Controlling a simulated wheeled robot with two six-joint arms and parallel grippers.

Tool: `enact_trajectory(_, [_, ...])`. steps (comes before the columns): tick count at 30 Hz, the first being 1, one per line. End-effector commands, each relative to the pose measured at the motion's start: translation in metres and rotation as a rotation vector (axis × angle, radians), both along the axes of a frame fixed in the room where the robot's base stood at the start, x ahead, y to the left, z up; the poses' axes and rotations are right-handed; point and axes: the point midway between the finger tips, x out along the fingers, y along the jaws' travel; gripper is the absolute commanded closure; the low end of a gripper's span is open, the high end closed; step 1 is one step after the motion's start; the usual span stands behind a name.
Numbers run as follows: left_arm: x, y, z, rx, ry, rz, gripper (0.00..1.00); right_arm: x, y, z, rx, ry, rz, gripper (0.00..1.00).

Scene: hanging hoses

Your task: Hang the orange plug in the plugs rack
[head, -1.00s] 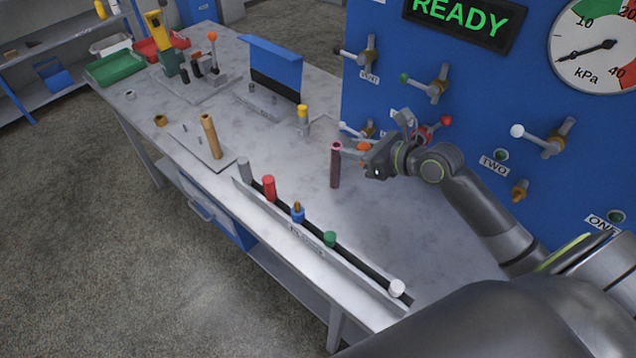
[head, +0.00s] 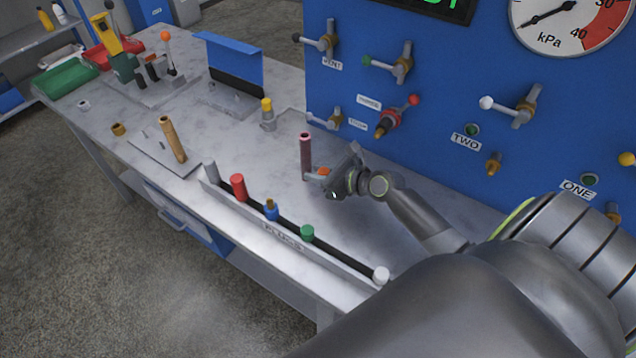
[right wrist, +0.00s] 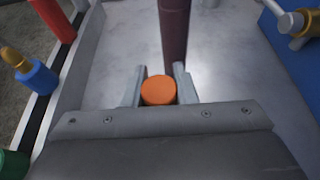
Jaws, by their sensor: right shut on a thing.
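My right gripper (head: 314,174) is shut on the orange plug (head: 323,171), above the table's right part. In the right wrist view the orange plug (right wrist: 158,91) sits between the two fingers (right wrist: 160,80). The plugs rack (head: 284,238) is a long rail with a dark slot along the table's front edge. It holds a grey plug (head: 211,172), a red plug (head: 238,187), a blue plug with a brass tip (head: 271,210), a green plug (head: 307,233) and a white plug (head: 381,275). The slot between green and white is bare. My left gripper is not in view.
A dark red upright post (head: 306,152) stands close by my right fingers; whether they touch is unclear. The blue panel (head: 430,150) with valves and hose ports rises behind. A brass-coloured post (head: 173,140) stands on a plate at left. The table between post and rack is clear.

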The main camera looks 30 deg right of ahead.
Motion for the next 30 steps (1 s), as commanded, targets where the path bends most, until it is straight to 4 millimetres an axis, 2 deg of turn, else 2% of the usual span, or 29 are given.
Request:
enact_trajectory(3, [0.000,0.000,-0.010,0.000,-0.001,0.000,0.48,0.000,0.001,-0.023,0.004,0.004,-0.002,0.96])
enact_trajectory(6, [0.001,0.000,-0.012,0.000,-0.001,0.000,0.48,0.000,0.000,-0.032,0.002,0.002,-0.001,0.96])
enact_trajectory(19, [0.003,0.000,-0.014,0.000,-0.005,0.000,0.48,0.000,0.000,-0.037,0.000,0.001,0.000,0.96])
enact_trajectory(20, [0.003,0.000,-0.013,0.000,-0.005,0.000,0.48,0.000,0.000,-0.036,0.001,0.000,0.000,0.71])
enact_trajectory(24, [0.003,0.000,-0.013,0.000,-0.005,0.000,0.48,0.000,0.000,-0.036,0.001,0.000,0.000,0.53])
enact_trajectory(30, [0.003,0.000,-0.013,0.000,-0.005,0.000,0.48,0.000,0.000,-0.036,0.001,0.000,0.000,0.53])
